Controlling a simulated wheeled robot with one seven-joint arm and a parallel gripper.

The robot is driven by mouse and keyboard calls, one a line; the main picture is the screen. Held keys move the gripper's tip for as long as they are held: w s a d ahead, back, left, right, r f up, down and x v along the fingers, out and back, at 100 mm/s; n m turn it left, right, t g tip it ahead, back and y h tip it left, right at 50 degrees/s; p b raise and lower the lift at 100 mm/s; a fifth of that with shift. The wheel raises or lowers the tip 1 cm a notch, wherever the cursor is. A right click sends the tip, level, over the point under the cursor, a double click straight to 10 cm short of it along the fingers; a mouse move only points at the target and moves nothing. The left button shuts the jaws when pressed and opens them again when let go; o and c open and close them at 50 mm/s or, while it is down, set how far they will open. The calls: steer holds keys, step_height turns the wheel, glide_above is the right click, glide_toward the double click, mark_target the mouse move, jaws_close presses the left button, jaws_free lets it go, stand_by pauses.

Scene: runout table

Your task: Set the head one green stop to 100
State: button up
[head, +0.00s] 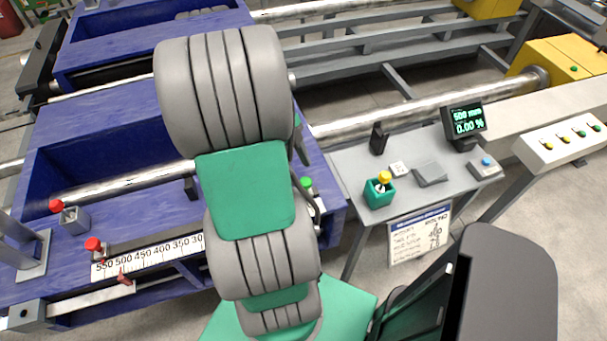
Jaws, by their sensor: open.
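A round green knob (306,184), which looks like the green stop, shows at the right end of the near blue frame (334,210), just right of my arm. The dark fingers of my gripper (303,172) show only in part beside the knob, past the arm's edge. They are open, and I cannot tell if they touch it. The white scale (148,258) along the frame's front shows 550 at left down to about 300. Its lower marks, including any 100, are hidden behind my arm.
Two red-knobbed stops (95,244) (57,206) and a red pointer (125,278) are at the left. A button panel (560,144) stands farther right.

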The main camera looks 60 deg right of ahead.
mark_target(305, 181)
steer(key=x, duration=0.4)
steer(key=shift+f, duration=0.1)
jaws_close()
stand_by(0.3)
stand_by(0.9)
